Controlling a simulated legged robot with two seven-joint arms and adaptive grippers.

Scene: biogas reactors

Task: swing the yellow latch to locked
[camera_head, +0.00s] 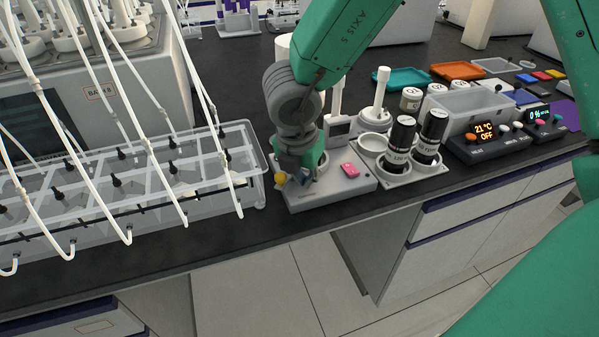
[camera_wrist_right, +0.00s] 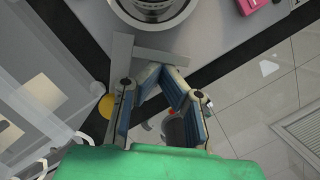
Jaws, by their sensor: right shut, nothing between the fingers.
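The yellow latch (camera_head: 280,178) shows as a small yellow knob at the front left of a grey bench device (camera_head: 322,194). In the wrist view it is a yellow rounded piece (camera_wrist_right: 104,106), partly hidden behind the left finger. My right gripper (camera_head: 298,176) is low over the device, just right of the knob in the head view. In the wrist view the right gripper (camera_wrist_right: 164,76) has its fingertips together and empty, beside a grey angled bar (camera_wrist_right: 124,62). I cannot tell whether a finger touches the latch. My left gripper is in neither view.
A clear tube rack (camera_head: 256,165) stands close on the left. A pink button (camera_head: 349,170) is on the device. The bench's front edge is close below, with open floor (camera_head: 260,280) beyond.

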